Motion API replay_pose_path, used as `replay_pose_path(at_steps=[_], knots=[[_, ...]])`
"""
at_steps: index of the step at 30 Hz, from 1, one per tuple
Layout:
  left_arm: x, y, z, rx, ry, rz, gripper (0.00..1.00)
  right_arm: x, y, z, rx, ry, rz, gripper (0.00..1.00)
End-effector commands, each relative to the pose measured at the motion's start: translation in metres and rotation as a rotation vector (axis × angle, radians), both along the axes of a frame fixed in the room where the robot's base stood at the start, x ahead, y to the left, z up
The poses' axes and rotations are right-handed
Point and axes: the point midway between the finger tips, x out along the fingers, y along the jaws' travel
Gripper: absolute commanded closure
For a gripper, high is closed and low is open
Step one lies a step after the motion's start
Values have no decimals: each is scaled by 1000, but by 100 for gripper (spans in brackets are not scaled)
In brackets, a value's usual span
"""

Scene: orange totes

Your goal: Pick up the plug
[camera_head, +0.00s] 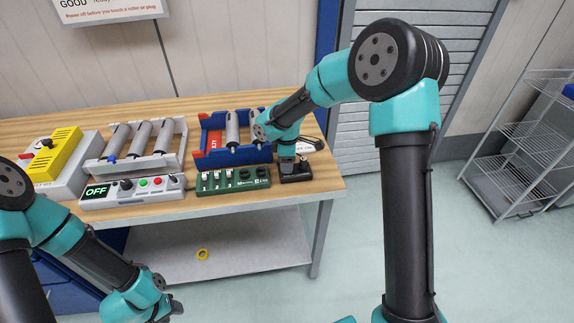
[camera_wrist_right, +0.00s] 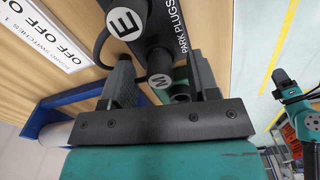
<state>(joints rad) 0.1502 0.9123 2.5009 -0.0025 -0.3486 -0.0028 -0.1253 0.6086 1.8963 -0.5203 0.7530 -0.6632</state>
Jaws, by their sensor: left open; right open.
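My right gripper (camera_head: 288,162) is at the black plug-parking block (camera_head: 297,177) at the table's right end. In the right wrist view its fingers (camera_wrist_right: 159,66) are open, on either side of a dark plug marked M (camera_wrist_right: 160,82). I cannot tell whether they touch it. In the head view my right gripper mostly hides the plugs. My left gripper (camera_head: 174,308) is open and empty, low at the bottom left, off the table.
A black cable (camera_head: 315,142) lies behind the block. A yellow ring (camera_head: 202,254) lies on the lower shelf.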

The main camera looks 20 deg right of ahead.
Motion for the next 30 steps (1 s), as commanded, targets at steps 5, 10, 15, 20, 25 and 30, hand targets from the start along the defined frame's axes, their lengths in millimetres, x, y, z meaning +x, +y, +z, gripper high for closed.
replay_pose_path(at_steps=[5,10,15,20,25,30], knots=[[0,0,0,0,0,0,57,0,0,-3,0,-1,0,45],[0,0,0,0,0,0,57,0,0,-3,0,-1,0,45],[0,0,0,0,0,0,57,0,0,-3,0,-1,0,45],[0,0,0,0,0,0,57,0,0,-3,0,-1,0,59],[0,0,0,0,0,0,57,0,0,-3,0,-1,0,76],[0,0,0,0,0,0,57,0,0,-3,0,-1,0,92]])
